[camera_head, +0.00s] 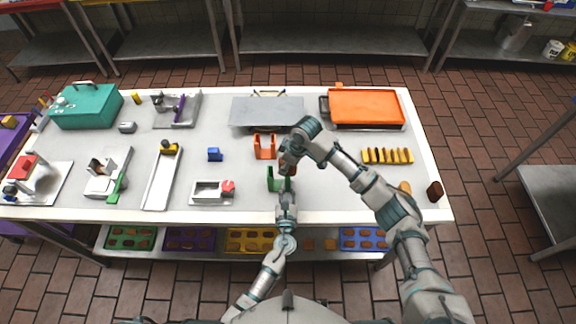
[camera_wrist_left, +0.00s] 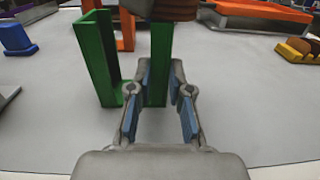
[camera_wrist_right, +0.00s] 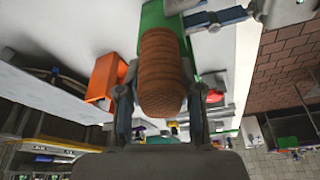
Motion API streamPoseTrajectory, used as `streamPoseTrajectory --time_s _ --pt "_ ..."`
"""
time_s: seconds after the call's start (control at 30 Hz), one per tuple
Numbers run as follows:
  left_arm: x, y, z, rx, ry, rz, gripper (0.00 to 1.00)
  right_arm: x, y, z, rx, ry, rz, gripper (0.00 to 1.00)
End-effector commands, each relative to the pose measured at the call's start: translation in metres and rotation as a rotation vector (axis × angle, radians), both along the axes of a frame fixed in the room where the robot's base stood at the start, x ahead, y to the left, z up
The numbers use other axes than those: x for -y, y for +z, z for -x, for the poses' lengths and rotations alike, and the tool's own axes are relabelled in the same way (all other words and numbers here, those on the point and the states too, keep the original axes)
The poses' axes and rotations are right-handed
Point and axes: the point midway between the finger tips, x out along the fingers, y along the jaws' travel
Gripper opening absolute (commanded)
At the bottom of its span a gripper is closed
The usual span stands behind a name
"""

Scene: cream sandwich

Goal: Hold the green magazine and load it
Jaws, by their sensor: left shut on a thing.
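The green magazine (camera_head: 271,181) stands upright on the table near its front edge. It has two tall walls with an open channel between them in the left wrist view (camera_wrist_left: 92,60). My left gripper (camera_wrist_left: 160,85) is shut on its right wall. My right gripper (camera_wrist_right: 160,95) is shut on a brown ridged stack of biscuits (camera_wrist_right: 160,70), with a finger on each side. The stack is at the magazine's top; its lower end is hidden, so I cannot tell how far inside it is. The magazine also shows beyond the stack in the right wrist view (camera_wrist_right: 152,16).
An orange magazine (camera_head: 265,148) stands just behind the green one. A blue block (camera_head: 215,154) and a white tray with a red part (camera_head: 212,191) are to the left. A yellow rack of biscuits (camera_head: 387,156) and an orange tray (camera_head: 366,106) are to the right.

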Motion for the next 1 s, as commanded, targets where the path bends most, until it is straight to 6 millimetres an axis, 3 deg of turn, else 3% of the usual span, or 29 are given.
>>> streamPoseTrajectory --time_s 0.37,0.7,0.8,1.0 --pt "0.0 0.0 0.0 0.0 0.0 0.0 0.0 0.0 0.008 0.0 0.001 0.0 0.0 0.0" --pt "0.0 0.0 0.0 0.0 0.0 0.0 0.0 0.0 0.077 0.0 0.003 0.0 -0.001 0.0" --pt "0.0 0.0 0.0 0.0 0.0 0.0 0.0 -0.002 0.089 0.0 0.001 0.018 -0.001 0.0" --pt "0.0 0.0 0.0 0.0 0.0 0.0 0.0 -0.019 0.082 0.001 -0.013 0.232 -0.005 0.0"
